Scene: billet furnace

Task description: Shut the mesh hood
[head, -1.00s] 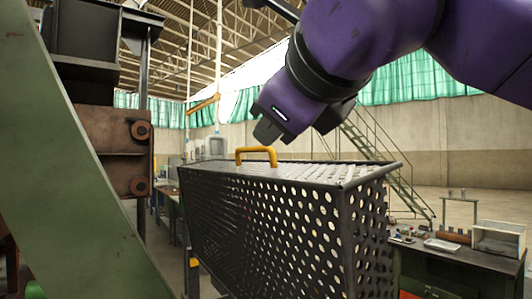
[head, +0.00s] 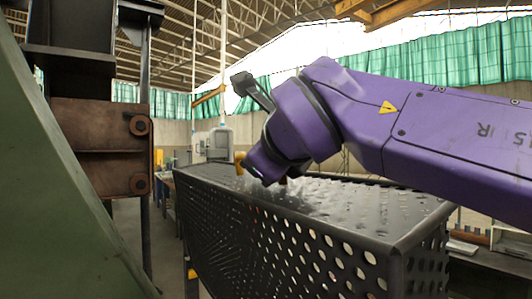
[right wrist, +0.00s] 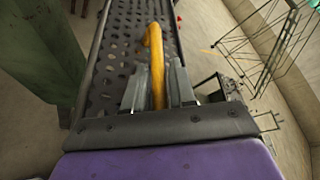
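The mesh hood (head: 290,245) is a dark perforated metal box with a solid-edged top, filling the lower middle of the head view. Its yellow handle (head: 239,162) is mostly hidden behind my right gripper there. In the right wrist view the handle (right wrist: 155,65) stands between the two fingers of my right gripper (right wrist: 160,80). The fingers flank it closely; I cannot tell whether they press on it. Perforated hood surface (right wrist: 118,50) lies beyond the fingers. My left gripper is not in view.
A green sloping beam (head: 50,190) stands close on the left, with a rusty brown block (head: 100,150) behind it. A dark workbench (head: 490,258) is at the right. In the right wrist view, open floor (right wrist: 215,60) and a metal stair frame (right wrist: 262,35) lie right of the hood.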

